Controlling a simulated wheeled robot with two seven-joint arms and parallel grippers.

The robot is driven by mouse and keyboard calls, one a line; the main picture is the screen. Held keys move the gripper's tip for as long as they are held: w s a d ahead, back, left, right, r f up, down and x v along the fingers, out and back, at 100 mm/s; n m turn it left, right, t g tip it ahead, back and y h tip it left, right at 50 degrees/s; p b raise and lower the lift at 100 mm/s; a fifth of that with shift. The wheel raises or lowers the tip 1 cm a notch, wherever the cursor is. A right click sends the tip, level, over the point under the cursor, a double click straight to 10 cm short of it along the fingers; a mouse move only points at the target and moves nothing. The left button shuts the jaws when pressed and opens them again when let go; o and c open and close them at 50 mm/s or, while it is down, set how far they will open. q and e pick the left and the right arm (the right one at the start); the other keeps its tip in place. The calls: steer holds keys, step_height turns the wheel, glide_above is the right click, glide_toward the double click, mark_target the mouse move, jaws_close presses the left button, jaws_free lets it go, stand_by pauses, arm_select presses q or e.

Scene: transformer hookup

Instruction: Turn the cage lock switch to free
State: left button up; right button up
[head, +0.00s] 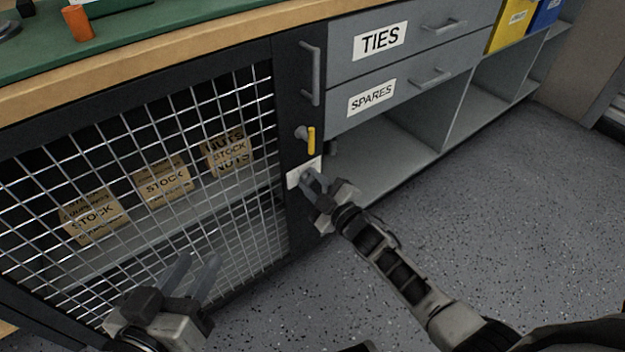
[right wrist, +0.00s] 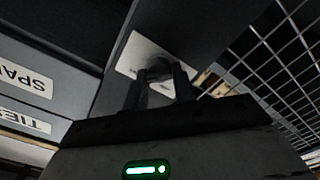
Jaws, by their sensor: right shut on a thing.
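The mesh cage door (head: 288,200) has a dark frame along its right side. On that frame is a white plate (head: 292,179), which also shows in the right wrist view (right wrist: 134,52). A dark rounded switch knob (right wrist: 158,66) stands out from the plate between my right fingers. My right gripper (head: 312,180) is shut on this knob, and its fingers hide much of it, so the knob's setting and any marks on the plate cannot be read. My left gripper (head: 192,270) is open and empty in front of the lower mesh.
A yellow lever (head: 311,140) sits just above the plate, below a grey door handle (head: 310,74). Drawers marked TIES (head: 380,41) and SPARES (head: 371,98) are to the right, above open shelves. Stock boxes (head: 164,183) are behind the mesh. The floor at right is clear.

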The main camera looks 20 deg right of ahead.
arm_select(q)
steer(key=shift+f, duration=0.1)
stand_by(0.3)
arm_select(e)
steer(key=o, duration=1)
steer(key=shift+s, duration=0.1)
steer(key=shift+s+d, duration=0.15)
steer(key=shift+s, duration=0.1)
arm_select(q)
steer(key=shift+a+f+g+y+p, duration=0.35)
steer(key=shift+f+g+y+p, duration=0.15)
steer(key=shift+p, duration=0.6)
steer(key=shift+a+f+g+y+p, duration=0.35)
steer(key=shift+f+p, duration=0.25)
steer(key=shift+p, duration=0.5)
arm_select(e)
steer(key=shift+v, duration=7.6)
